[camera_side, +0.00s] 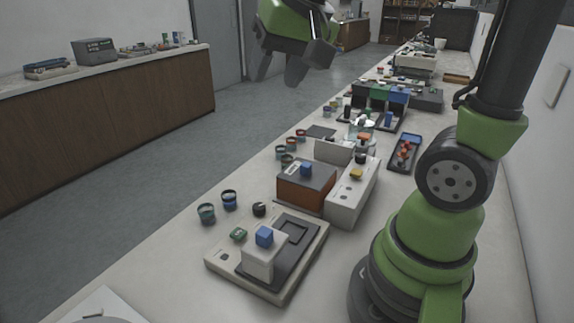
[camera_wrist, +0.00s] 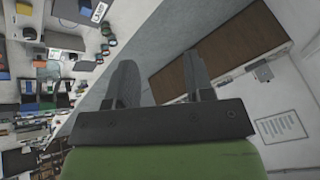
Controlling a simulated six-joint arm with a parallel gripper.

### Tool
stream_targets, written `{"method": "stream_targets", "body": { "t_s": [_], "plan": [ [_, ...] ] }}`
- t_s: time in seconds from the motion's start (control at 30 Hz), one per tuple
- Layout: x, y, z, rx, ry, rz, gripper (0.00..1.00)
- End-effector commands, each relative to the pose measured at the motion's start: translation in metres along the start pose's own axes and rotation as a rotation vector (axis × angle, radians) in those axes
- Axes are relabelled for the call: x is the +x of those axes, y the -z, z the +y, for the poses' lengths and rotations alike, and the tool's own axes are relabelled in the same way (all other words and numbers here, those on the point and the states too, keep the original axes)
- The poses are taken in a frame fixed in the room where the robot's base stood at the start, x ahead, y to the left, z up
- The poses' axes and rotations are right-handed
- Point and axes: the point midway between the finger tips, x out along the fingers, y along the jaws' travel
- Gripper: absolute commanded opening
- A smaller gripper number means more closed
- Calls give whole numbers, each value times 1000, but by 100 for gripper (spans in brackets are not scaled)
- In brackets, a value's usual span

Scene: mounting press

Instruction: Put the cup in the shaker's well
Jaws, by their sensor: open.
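My gripper (camera_side: 281,71) is high above and beyond the bench, over the floor side, with its two fingers apart and nothing between them. The wrist view shows the fingers (camera_wrist: 157,72) apart against the floor and far counter. Several small dark-rimmed cups stand on the bench: a teal one (camera_side: 206,213), a blue one (camera_side: 229,200), and a cluster (camera_side: 288,158) farther back. I cannot tell which is the task's cup. A flat grey device (camera_side: 222,260) at the front has a dark plate with a square recess and a blue-topped block; it may be the shaker.
A brown-orange box (camera_side: 300,194) and a white machine (camera_side: 346,205) stand mid-bench. A dark tray with red items (camera_side: 405,152) lies to the right. A small black round item (camera_side: 259,209) is near the blue cup.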

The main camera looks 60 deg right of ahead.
Motion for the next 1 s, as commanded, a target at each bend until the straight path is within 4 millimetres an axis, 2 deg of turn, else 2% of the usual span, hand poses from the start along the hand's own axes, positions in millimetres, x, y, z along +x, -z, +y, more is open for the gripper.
{"method": "stream_targets", "body": {
  "t_s": [0.03,0.2,0.27,0.4,0.5,0.6,0.7,1.0],
  "plan": [
    [17,19,5,42,-43,-12,48],
    [74,71,32,168,-166,-28,48],
    [97,86,46,212,-207,-34,48],
    [153,111,88,312,-299,-47,48],
    [189,118,118,372,-354,-56,48],
    [217,120,143,418,-394,-63,48],
    [234,119,160,446,-419,-66,48],
    [271,112,180,461,-433,-70,48]
  ]
}}
